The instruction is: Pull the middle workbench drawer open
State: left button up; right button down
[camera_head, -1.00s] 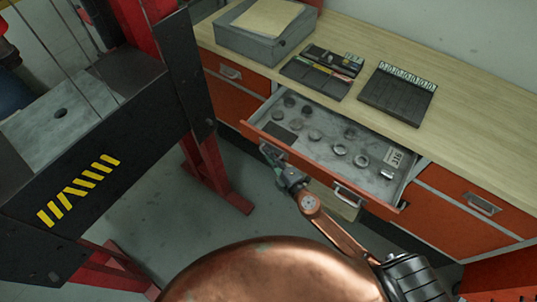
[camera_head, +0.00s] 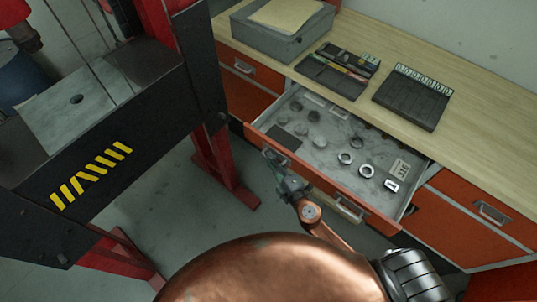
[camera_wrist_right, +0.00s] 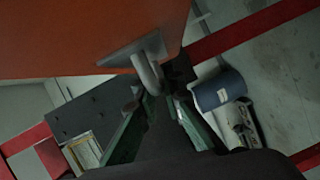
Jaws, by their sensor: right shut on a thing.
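The middle workbench drawer (camera_head: 322,138) is pulled well out from under the wooden top, its grey inside showing several round metal parts. Its orange front has two metal handles: the left one (camera_head: 275,157) and the right one (camera_head: 350,208). My right gripper (camera_head: 282,170) is at the left handle and shut on it. In the right wrist view the handle (camera_wrist_right: 148,70) comes down from the orange drawer front (camera_wrist_right: 85,35) to the fingertips (camera_wrist_right: 158,92). The exact finger contact is partly hidden. My left gripper is not in view.
The workbench top (camera_head: 480,125) carries a grey box (camera_head: 280,38), a tool tray (camera_head: 338,72) and a black case (camera_head: 412,97). Closed orange drawers flank the open one. A red and black press frame (camera_head: 95,165) stands at the left. Grey floor (camera_head: 165,205) lies between.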

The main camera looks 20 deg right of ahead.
jog(key=shift+w+d, duration=0.15)
jog(key=shift+d, duration=0.1)
jog(key=c, duration=2)
grip_release()
jog(key=shift+c, duration=0.2)
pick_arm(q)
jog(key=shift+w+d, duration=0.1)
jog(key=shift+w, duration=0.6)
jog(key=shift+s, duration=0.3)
pick_arm(e)
jog(key=v, duration=1.2)
jog(key=shift+a+f, duration=0.1)
